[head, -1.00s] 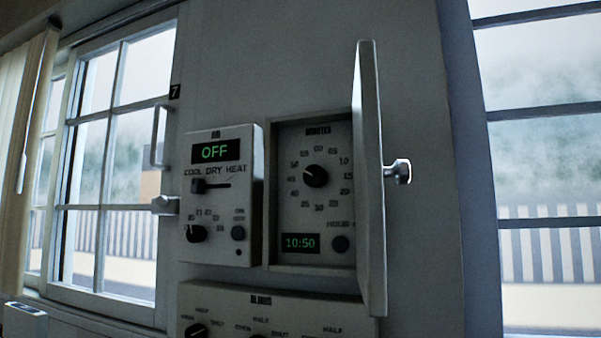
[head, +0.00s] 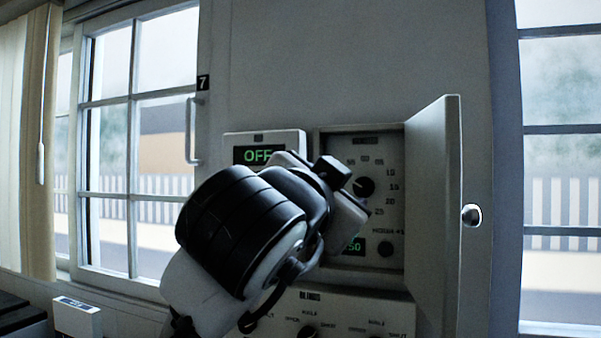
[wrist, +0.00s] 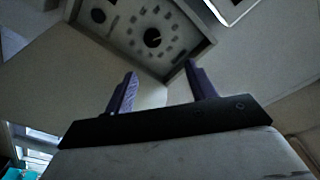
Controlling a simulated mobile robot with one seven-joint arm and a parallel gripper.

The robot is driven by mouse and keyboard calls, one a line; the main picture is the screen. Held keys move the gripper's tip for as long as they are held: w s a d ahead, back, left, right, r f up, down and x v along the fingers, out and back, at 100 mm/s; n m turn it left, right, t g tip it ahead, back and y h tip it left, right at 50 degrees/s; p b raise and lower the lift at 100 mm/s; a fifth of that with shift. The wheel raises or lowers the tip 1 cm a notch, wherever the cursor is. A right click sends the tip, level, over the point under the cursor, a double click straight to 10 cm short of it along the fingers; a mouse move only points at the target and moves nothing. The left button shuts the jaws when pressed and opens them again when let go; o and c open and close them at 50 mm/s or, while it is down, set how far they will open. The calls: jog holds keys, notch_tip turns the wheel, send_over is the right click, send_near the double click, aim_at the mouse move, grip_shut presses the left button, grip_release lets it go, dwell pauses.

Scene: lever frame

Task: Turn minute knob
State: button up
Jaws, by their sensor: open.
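The minute knob (head: 364,187) is a round black dial on a grey panel (head: 396,225) with a ring of numbers, inside a wall box whose door (head: 434,200) stands open to the right. In the wrist view the knob (wrist: 152,37) shows at the top, beyond and between my fingers. My gripper (wrist: 160,70) is open, with two purple-grey fingers apart and nothing between them. It appears apart from the knob. In the head view my arm and wrist cover the left part of the panel and part of its green display (head: 355,246).
A control unit (head: 293,138) with a green OFF display is left of the box, mostly behind my arm. A blinds panel (head: 340,315) with knobs is below. Windows flank the wall.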

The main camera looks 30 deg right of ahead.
jog(key=p, duration=0.5)
send_near(362, 188)
jog(key=shift+y, duration=0.4)
jog(key=x, duration=0.7)
jog(key=shift+s+r, duration=0.15)
jog(key=shift+r, duration=0.2)
jog(key=shift+x, duration=0.85)
jog(key=shift+f, duration=0.1)
jog(key=c, duration=1)
